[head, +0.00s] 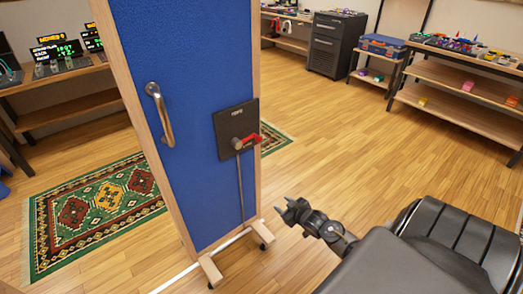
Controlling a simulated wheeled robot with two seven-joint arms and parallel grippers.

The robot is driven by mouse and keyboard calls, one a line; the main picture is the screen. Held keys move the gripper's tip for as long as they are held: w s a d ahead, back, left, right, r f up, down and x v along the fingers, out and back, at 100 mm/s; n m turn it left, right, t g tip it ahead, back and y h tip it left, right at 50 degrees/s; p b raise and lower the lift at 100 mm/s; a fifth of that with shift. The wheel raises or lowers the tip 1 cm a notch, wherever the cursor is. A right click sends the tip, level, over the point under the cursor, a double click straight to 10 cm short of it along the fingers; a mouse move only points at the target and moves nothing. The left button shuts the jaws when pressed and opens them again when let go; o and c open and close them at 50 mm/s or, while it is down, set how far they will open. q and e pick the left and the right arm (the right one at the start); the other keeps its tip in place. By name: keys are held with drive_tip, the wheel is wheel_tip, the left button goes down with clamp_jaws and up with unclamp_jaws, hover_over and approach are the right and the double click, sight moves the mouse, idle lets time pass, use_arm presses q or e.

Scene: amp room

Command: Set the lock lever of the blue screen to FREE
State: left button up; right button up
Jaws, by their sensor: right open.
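The blue screen (193,60) stands upright in a wooden frame, left of centre. A black lock plate (232,118) is mounted on its right side. The red lock lever (248,140) sticks out to the right from a round hub on that plate, roughly level. The lettering on the plate is too small to read. My right gripper (284,212) is open and empty, below and to the right of the lever, apart from it. My left gripper is out of the picture.
The screen has a metal handle (160,113) and wooden feet on casters (262,234). A patterned rug (100,211) lies behind it. Shelves (465,88) stand at the right, a dark cabinet (334,45) at the back, and a bench with displays (70,76) at the left. Wooden floor is clear right of the screen.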

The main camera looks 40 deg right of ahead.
drive_tip(key=w+d+r+n+t+b, duration=0.15)
drive_tip(key=w+r+t, duration=0.3)
drive_tip(key=r, duration=0.95)
drive_tip(key=y, duration=0.1)
approach(261, 140)
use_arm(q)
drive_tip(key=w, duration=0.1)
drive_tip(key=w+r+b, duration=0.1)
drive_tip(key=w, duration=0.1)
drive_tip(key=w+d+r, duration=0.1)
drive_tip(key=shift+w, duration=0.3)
use_arm(e)
drive_tip(key=shift+n+t, duration=0.35)
drive_tip(key=shift+n, duration=0.1)
drive_tip(key=w, duration=0.9)
drive_tip(key=shift+w+d+f, duration=0.15)
drive_tip(key=shift+w+f, duration=0.2)
drive_tip(key=shift+w, duration=0.05)
drive_tip(key=shift+c, duration=0.5)
clamp_jaws()
